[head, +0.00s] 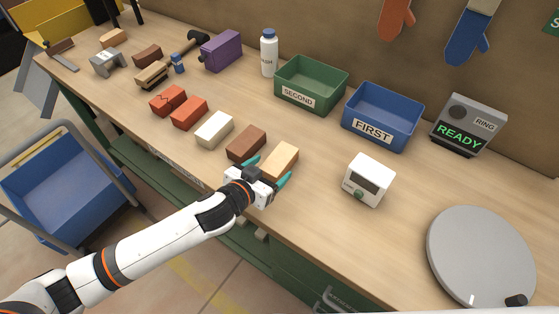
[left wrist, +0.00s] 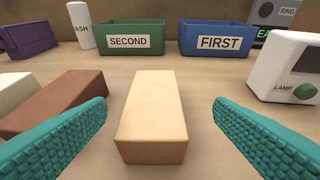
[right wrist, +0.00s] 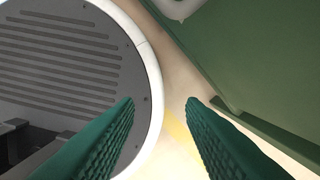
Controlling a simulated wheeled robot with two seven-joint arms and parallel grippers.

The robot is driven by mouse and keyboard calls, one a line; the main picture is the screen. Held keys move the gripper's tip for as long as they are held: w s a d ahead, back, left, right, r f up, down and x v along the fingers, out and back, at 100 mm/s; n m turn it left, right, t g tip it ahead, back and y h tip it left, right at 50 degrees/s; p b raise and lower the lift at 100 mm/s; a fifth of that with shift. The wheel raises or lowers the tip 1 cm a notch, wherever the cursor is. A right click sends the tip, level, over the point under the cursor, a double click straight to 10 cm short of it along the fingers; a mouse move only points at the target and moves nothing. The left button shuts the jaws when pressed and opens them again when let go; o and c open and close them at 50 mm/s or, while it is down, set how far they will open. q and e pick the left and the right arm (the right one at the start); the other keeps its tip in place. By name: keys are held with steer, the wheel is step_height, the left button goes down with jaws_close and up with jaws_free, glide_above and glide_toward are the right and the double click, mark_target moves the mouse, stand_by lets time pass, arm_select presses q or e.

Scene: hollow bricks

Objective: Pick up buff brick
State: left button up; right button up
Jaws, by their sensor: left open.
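The buff brick (head: 281,160) lies on the wooden bench at the right end of a row of bricks. In the left wrist view the buff brick (left wrist: 152,115) lies straight ahead between the two teal fingers. My left gripper (head: 268,174) is open at the near end of the brick, with a finger to each side and clear room between fingers and brick. In the right wrist view my right gripper (right wrist: 160,105) has its fingers apart with nothing between them, away from the bench top.
A brown brick (head: 246,143) lies close left of the buff one, then a cream brick (head: 214,130) and red bricks (head: 188,112). A white lamp box (head: 370,180) stands to the right. Green SECOND (head: 310,86) and blue FIRST (head: 382,117) bins stand behind. A grey disc (head: 480,255) lies far right.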

mark_target(278, 160)
arm_select(q)
steer(key=shift+a+p+x, duration=0.15)
steer(key=shift+p+x, duration=0.1)
steer(key=shift+x, duration=1.45)
steer(key=shift+a+p+x, duration=0.15)
steer(key=shift+p+x, duration=0.05)
steer(key=shift+x, duration=1.45)
steer(key=shift+w+f, duration=0.1)
steer(key=c, duration=1.4)
